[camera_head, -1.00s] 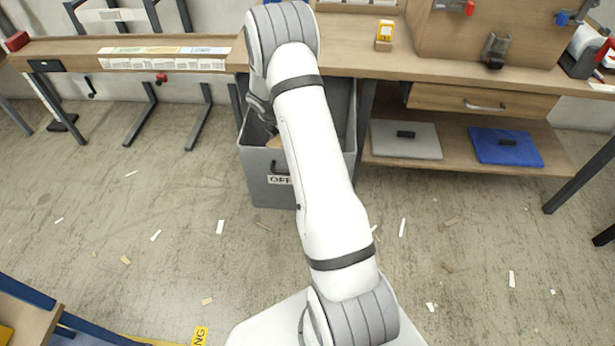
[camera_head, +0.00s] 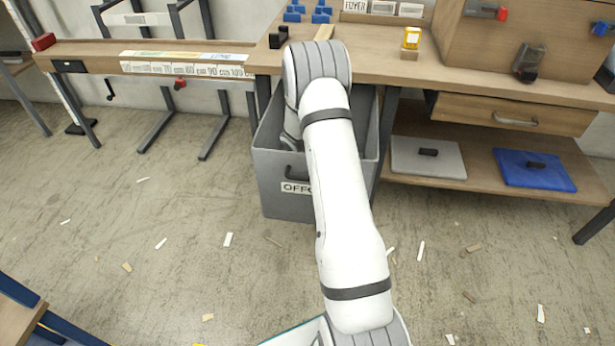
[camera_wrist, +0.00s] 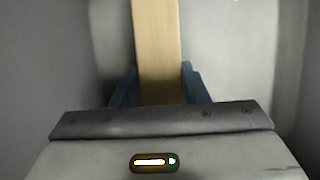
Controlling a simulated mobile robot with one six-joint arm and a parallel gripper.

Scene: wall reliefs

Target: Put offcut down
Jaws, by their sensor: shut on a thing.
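The offcut (camera_wrist: 157,45) is a pale strip of wood in the wrist view, running from the top edge down between the jaws. My gripper (camera_wrist: 160,85) is shut on it, with a dark blue finger on each side. Grey walls surround it in that view, so the gripper appears to be inside the grey bin. The bin (camera_head: 275,195), with a partly covered label starting "OFF", stands on the floor under the bench in the head view. My arm hides part of the bin, and the gripper and offcut do not show in the head view.
The wooden bench (camera_head: 470,75) runs behind and above the bin. A lower shelf on the right holds a grey case (camera_head: 428,158) and a blue case (camera_head: 535,170). Small scraps lie scattered on the otherwise open floor.

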